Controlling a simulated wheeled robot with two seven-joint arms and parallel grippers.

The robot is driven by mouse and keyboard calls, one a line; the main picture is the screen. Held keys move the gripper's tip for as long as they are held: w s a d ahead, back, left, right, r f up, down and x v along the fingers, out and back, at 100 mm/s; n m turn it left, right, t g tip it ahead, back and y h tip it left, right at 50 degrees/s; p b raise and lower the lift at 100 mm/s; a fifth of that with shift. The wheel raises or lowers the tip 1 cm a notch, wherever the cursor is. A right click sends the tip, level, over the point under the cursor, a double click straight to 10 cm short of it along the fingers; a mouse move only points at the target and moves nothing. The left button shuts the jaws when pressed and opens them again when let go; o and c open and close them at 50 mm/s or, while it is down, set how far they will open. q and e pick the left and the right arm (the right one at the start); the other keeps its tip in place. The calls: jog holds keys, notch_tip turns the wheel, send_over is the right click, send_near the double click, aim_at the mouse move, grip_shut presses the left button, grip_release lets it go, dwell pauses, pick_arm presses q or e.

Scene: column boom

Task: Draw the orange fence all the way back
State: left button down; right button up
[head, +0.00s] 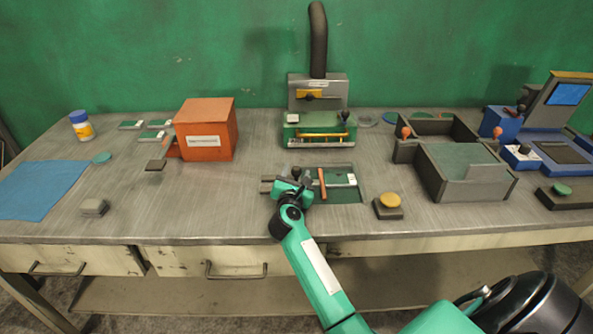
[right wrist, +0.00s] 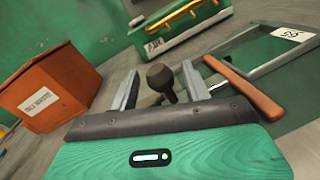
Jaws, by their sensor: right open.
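The orange fence (head: 322,184) is a thin bar lying across the left part of a flat green fixture (head: 348,196) on the bench. In the right wrist view the fence (right wrist: 243,87) slants just right of my fingers. A black round knob (right wrist: 161,80) on a short stem stands left of the fence. My right gripper (head: 292,181) is low over the fixture's left end. In the wrist view its fingers (right wrist: 160,88) are apart, one on each side of the knob. Whether they touch it I cannot tell. My left gripper is not in view.
Behind the fixture stands a green machine (head: 318,132) with a yellow bar and a black hose. An orange box (head: 206,130) is at back left. A yellow button (head: 390,200) and a grey bin (head: 445,185) stand to the right. The bench front left is mostly clear.

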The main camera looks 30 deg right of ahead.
jog(key=shift+w+d, duration=0.4)
jog(key=shift+w, duration=0.05)
